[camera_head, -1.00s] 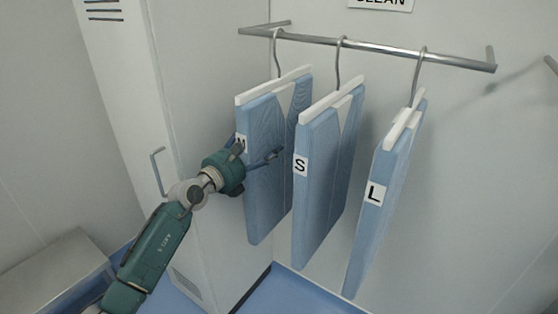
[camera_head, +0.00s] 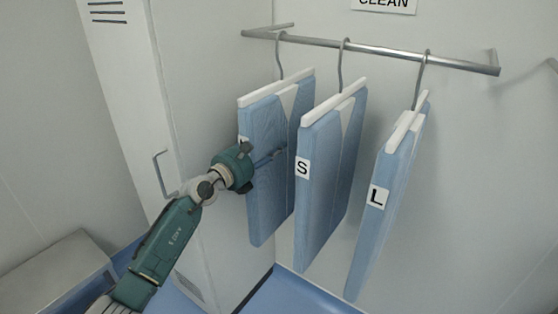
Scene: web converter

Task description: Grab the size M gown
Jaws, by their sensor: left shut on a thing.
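The leftmost blue gown (camera_head: 268,205) hangs from the rail by its hook. Its size label is mostly hidden behind my left gripper. My left gripper (camera_head: 266,158) is at the near edge of this gown, at about mid-height, and is shut on it. The L gown (camera_head: 378,225) hangs further right, slightly tilted. My right gripper is not in view.
The metal rail (camera_head: 375,47) is fixed to the wall under a sign (camera_head: 385,4) reading CLEAN. A white locker (camera_head: 125,90) with a handle stands at the left, near my arm. A grey bench (camera_head: 52,270) is at the lower left.

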